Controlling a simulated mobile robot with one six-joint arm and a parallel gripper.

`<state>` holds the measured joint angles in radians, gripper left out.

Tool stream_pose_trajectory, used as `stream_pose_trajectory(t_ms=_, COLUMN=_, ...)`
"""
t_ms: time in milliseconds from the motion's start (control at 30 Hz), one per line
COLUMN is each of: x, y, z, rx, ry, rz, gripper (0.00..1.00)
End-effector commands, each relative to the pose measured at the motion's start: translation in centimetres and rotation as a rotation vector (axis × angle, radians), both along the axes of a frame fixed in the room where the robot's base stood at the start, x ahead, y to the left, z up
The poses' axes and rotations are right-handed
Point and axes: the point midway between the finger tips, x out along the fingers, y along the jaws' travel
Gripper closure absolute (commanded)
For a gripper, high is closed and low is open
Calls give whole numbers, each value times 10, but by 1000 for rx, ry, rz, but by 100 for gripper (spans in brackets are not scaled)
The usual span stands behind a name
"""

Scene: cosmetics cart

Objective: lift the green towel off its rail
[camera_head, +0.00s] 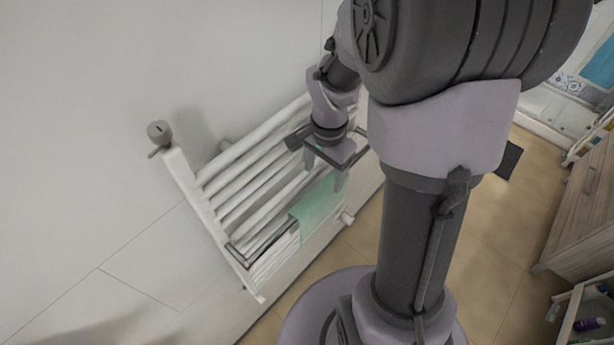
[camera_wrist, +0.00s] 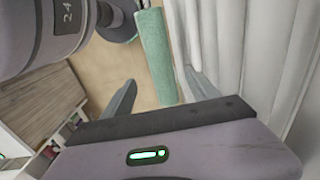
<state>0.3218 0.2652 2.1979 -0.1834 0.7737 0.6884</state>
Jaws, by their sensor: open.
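The green towel (camera_head: 316,212) hangs over a rail low on the white wall-mounted towel rack (camera_head: 178,172) in the head view. In the wrist view the towel (camera_wrist: 156,55) is a narrow upright strip, its near end between the two fingertips in the picture. My gripper (camera_head: 325,171) is open and empty, just above the towel in the head view. Its fingers also show in the wrist view (camera_wrist: 158,92), one on each side of the towel's strip. I cannot tell how far the fingertips are from the towel. My arm hides part of the rack's right side.
A white striped cloth (camera_head: 275,257) hangs beside the green towel on its left. The rack's several white bars stand close to my gripper. A wooden cabinet (camera_head: 585,215) stands at the right, with a low shelf holding bottles below it. Open tan floor (camera_head: 490,245) lies between.

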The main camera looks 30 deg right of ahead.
Motion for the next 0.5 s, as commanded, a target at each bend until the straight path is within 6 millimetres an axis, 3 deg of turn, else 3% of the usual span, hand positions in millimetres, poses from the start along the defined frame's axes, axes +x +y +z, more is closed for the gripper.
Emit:
stream_pose_trajectory(t_ms=100, x=0, y=1, z=-33, rx=2, ry=4, rz=1, gripper=31)
stream_pose_trajectory(t_ms=300, x=1, y=2, z=-59, rx=1, ry=1, rz=2, gripper=31)
stream_pose_trajectory(t_ms=500, x=0, y=6, z=-97, rx=1, ry=2, rz=3, gripper=31)
